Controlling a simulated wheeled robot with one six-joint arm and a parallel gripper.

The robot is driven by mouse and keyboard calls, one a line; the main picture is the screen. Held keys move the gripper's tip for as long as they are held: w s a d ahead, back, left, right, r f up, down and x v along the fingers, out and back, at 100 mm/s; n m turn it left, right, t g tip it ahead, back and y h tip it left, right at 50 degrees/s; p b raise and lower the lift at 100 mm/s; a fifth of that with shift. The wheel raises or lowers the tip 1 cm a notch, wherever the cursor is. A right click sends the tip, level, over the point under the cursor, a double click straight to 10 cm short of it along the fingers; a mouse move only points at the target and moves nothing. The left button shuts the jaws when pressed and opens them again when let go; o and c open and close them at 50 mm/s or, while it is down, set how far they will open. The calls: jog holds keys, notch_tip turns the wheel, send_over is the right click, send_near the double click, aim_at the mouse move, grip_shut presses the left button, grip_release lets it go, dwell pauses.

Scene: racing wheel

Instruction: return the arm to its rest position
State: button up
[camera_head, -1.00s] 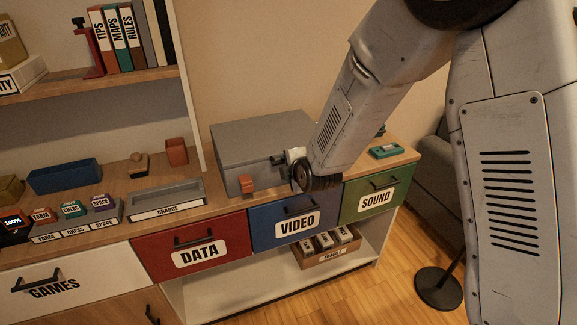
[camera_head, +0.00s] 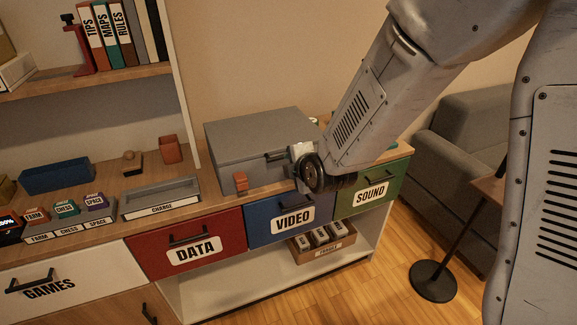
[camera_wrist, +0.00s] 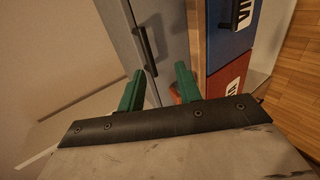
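My arm (camera_head: 365,115) reaches down from the upper right, its wrist end in front of the right part of a grey box (camera_head: 225,158) on the cabinet top. In the wrist view my gripper (camera_wrist: 160,82) shows two green fingers spread apart with nothing between them. The grey box with its dark handle (camera_wrist: 144,48) lies beyond the fingers. In the head view the fingertips are hard to make out, and I cannot tell whether they touch the box.
Blue VIDEO (camera_head: 265,228), red DATA (camera_head: 150,255) and green SOUND (camera_head: 345,207) drawers sit below the cabinet top. A small orange piece (camera_head: 241,183) is before the box. A grey tray (camera_head: 160,197) stands left. A grey sofa (camera_head: 460,140) and a stand base (camera_head: 434,282) are right.

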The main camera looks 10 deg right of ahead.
dwell(0.3)
jog(key=s+d+f+m+g+h, duration=0.1)
jog(key=s+d+f+m+g, duration=0.15)
jog(key=s+m, duration=0.2)
jog(key=s+d+f+m+g, duration=0.1)
jog(key=s+m+g, duration=0.3)
jog(key=s, duration=0.2)
jog(key=s+d+r+m+g+h, duration=0.1)
jog(key=s+d+r+m, duration=0.5)
jog(key=s+r, duration=0.3)
jog(key=s+d+r+m+g+h, duration=0.1)
jog(key=s+d+r+m, duration=0.5)
jog(key=s, duration=0.8)
notch_tip(320, 180, up, 3)
jog(key=d+g, duration=0.1)
jog(key=d, duration=0.1)
jog(key=shift+d+m, duration=0.3)
jog(key=shift+m, duration=0.05)
